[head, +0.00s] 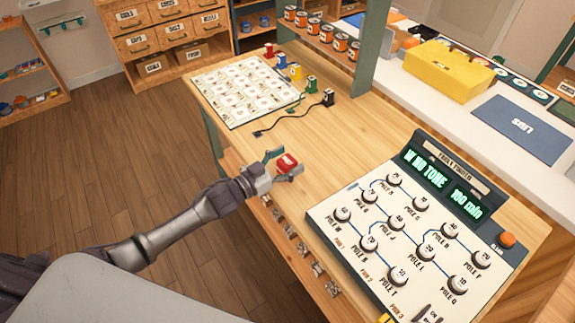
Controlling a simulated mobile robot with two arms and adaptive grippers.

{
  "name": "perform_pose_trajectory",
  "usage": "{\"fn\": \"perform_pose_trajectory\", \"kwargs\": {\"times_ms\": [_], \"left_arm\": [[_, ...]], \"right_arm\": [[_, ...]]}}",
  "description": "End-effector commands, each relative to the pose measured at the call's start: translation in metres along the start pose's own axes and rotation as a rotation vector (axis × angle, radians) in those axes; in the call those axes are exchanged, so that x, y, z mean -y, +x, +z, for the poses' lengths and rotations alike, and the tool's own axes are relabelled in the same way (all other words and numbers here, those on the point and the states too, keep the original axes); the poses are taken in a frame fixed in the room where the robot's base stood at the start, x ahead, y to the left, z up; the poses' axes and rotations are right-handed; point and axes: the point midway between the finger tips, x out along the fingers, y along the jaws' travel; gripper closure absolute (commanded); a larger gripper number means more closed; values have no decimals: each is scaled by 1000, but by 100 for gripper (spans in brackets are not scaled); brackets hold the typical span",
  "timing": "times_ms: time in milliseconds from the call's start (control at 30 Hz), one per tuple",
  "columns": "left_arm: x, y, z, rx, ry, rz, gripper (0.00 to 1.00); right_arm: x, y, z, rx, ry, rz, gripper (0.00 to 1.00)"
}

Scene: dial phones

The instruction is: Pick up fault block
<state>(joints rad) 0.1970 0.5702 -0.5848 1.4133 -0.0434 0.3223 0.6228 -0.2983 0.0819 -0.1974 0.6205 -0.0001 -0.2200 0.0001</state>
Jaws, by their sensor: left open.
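A small red block (286,161), which seems to be the fault block, sits near the left edge of the wooden table. Its label is too small to read. My left gripper (283,166) comes in from the left and is open at the block, with its fingers close around it. I cannot tell whether the fingers touch the block. My right gripper is not in view.
A fault router board (318,212) with several round white knobs and a lit display stands at the right. Bare table (345,135) lies between.

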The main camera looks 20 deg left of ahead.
Motion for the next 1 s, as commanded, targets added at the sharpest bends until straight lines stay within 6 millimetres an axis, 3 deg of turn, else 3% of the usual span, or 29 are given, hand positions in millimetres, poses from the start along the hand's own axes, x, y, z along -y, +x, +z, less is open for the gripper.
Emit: {"fn": "perform_pose_trajectory", "kwargs": {"times_ms": [200, 600, 1000], "left_arm": [[0, 0, 0, 1, 0, 0, 27], [0, 0, 0, 0, 0, 0, 91], [0, 0, -10, -2, 1, 1, 91]], "right_arm": [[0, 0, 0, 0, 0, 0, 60], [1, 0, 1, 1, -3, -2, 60], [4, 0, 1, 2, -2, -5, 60]]}}
